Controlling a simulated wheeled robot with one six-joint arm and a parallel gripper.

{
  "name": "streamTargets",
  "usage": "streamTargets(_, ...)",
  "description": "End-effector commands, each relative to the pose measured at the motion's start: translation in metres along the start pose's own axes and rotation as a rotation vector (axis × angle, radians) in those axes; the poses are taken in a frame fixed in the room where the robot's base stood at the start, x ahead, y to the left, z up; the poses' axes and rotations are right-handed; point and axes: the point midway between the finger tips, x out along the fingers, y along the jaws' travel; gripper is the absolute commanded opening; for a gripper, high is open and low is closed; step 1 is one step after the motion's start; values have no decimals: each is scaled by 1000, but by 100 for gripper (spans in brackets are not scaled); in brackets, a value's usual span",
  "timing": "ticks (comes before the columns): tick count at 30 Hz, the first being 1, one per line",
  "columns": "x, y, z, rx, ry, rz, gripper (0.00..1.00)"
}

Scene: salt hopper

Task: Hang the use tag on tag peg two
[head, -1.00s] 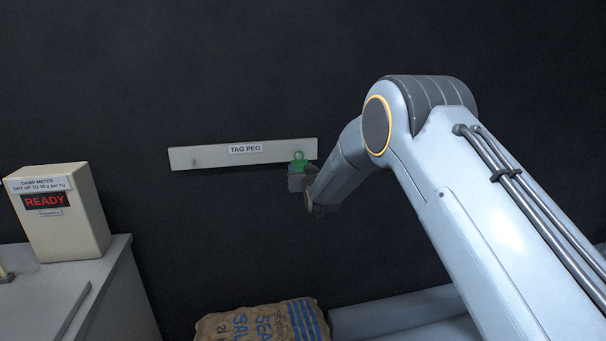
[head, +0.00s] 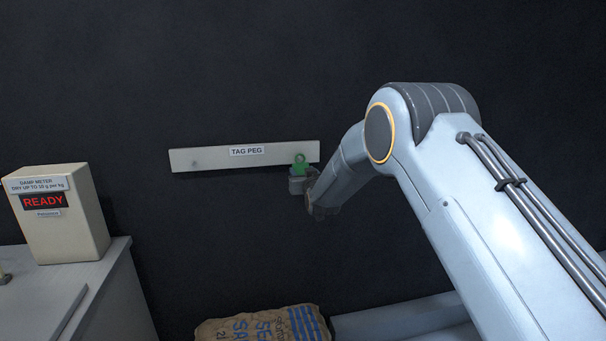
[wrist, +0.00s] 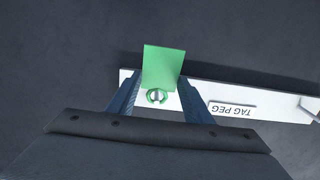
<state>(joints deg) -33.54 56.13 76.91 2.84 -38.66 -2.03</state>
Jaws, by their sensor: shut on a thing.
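My gripper (wrist: 155,100) is shut on the green use tag (wrist: 163,67), a flat plate with a ring at one end. In the head view, the tag (head: 300,168) stands ring-up above my gripper (head: 298,185), in front of the right end of the white TAG PEG board (head: 215,158). In the wrist view, a pale round shape, perhaps a peg end, shows inside the ring. I cannot tell whether the ring is around a peg or only in front of it. The left peg (head: 195,163) is bare; the right peg is hidden in the head view.
A damp meter (head: 58,215) reading READY stands on a grey cabinet (head: 115,290) at the left. A salt sack (head: 265,325) lies below the board. The dark wall around the board is clear.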

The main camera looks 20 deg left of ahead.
Motion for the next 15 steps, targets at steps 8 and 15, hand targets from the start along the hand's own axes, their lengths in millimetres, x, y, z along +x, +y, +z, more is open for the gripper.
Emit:
streamTargets(8, 0, 0, 1, 0, -2, 0, 59)
streamTargets(15, 0, 0, 1, 0, -1, 0, 68)
